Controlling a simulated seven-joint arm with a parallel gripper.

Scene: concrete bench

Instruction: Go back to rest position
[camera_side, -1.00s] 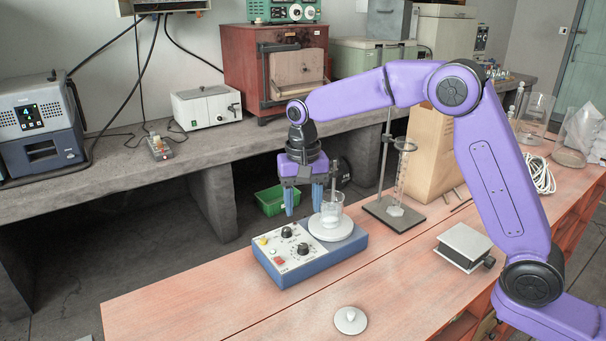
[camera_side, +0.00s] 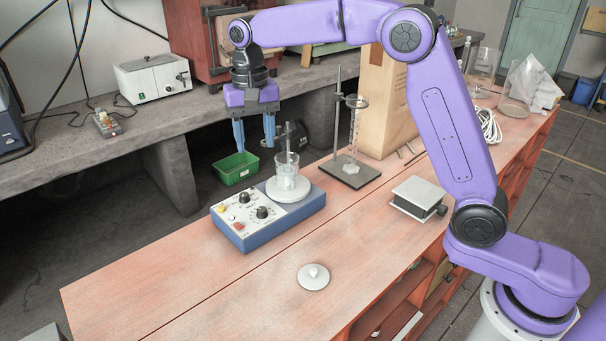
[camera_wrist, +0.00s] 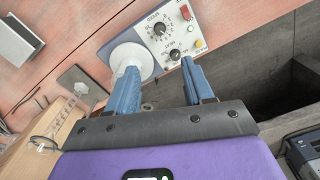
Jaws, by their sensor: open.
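My gripper (camera_side: 255,132) is open and empty, with its two blue fingers pointing down. In the side view it hangs above and behind the blue stirrer (camera_side: 268,219), near the glass beaker (camera_side: 289,187). The beaker stands on the stirrer's round white plate, with a thin upright rod showing in it. In the wrist view my gripper (camera_wrist: 160,85) has its fingers spread over the stirrer's edge. The white plate (camera_wrist: 128,59) and the control panel (camera_wrist: 170,32) show beyond the fingers. The left finger covers part of the plate, and the beaker is hard to make out there.
A stand with a glass cylinder (camera_side: 354,125) is right of the stirrer, by a cardboard box (camera_side: 388,105). A small platform jack (camera_side: 419,197) and a white lid (camera_side: 313,277) lie on the bench. A green bin (camera_side: 236,168) sits behind. The bench's front left is clear.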

